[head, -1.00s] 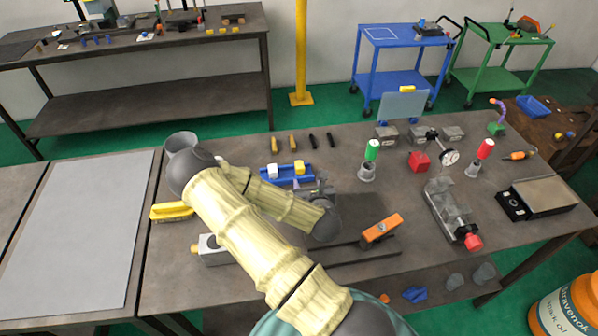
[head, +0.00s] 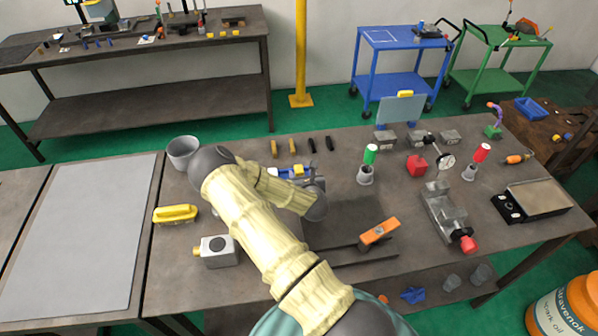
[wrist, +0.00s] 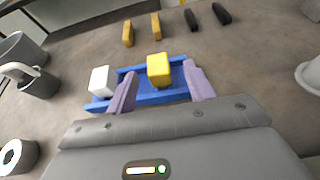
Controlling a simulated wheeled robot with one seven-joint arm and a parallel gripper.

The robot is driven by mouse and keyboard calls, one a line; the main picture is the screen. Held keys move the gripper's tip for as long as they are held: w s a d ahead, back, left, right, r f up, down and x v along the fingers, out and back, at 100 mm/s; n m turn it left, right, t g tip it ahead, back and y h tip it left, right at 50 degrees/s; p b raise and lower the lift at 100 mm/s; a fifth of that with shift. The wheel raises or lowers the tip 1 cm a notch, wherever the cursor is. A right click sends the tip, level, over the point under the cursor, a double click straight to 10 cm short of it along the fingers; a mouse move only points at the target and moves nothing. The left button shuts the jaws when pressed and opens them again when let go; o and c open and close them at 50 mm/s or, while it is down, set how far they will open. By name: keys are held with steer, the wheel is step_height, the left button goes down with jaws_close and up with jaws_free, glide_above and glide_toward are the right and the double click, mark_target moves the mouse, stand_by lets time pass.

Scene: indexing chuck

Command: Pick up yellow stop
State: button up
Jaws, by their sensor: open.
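The yellow stop (wrist: 158,70) is a small yellow block at the blue holder (wrist: 148,97). In the head view the yellow stop (head: 298,170) shows just left of my gripper, and the blue holder (head: 285,177) is partly hidden by my arm. My gripper (wrist: 160,82) is open and empty. In the wrist view its two lilac fingers appear on either side of the yellow stop, with no visible contact. A white block (wrist: 101,80) is at the holder's left end, outside the left finger.
Two brass-coloured pins (wrist: 127,33) and two black pins (wrist: 191,20) lie beyond the holder. A grey cup (wrist: 36,82) is at the left in the wrist view.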

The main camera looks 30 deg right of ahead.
mark_target(300, 171)
steer(key=shift+w, duration=0.1)
steer(key=shift+w+p, duration=0.25)
steer(key=shift+p, duration=0.1)
steer(key=shift+f+p+x, duration=0.25)
steer(key=shift+p+x, duration=0.7)
steer(key=shift+x, duration=1.35)
steer(key=shift+s+a, duration=0.1)
steer(key=shift+a, duration=0.05)
steer(key=shift+c, duration=0.2)
jaws_close()
